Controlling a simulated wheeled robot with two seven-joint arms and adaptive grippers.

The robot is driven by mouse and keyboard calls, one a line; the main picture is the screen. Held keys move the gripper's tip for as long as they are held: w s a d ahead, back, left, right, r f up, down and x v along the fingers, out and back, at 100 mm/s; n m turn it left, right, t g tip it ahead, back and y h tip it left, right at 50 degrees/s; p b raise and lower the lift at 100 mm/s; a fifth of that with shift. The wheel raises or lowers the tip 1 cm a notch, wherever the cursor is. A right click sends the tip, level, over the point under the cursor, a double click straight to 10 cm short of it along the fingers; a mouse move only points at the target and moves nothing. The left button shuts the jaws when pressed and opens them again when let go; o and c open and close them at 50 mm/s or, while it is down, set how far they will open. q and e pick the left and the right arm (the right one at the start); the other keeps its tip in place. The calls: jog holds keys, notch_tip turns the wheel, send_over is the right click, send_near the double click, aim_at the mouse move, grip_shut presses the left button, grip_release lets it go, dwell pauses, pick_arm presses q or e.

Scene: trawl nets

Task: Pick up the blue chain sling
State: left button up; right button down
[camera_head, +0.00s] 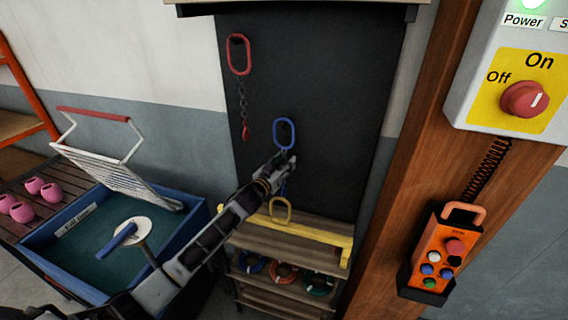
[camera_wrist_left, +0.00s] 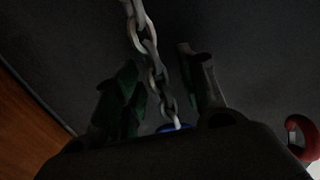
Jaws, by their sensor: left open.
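The blue chain sling hangs against the dark board (camera_head: 330,100), its oval blue ring (camera_head: 284,133) at the top. Its blue lower end shows just below my gripper in the head view. My left gripper (camera_head: 285,165) is at the chain just under the ring and hides part of it. In the left wrist view the grey chain (camera_wrist_left: 156,75) runs between the two open fingers of the left gripper (camera_wrist_left: 162,88), apart from the right-hand finger. A bit of blue (camera_wrist_left: 172,127) shows at the bottom there. My right gripper is not in view.
A red chain sling (camera_head: 239,55) hangs left of the blue one. A yellow ring (camera_head: 281,210) is below, at a wooden shelf (camera_head: 255,241) with a yellow bar. A blue tub (camera_head: 190,222) stands left. An orange control box (camera_head: 437,255) hangs on the wooden post (camera_head: 400,180) at right.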

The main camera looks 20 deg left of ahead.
pick_arm(q)
jog(key=c, duration=0.9)
grip_shut()
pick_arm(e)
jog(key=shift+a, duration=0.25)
pick_arm(q)
jog(key=shift+r, duration=0.15)
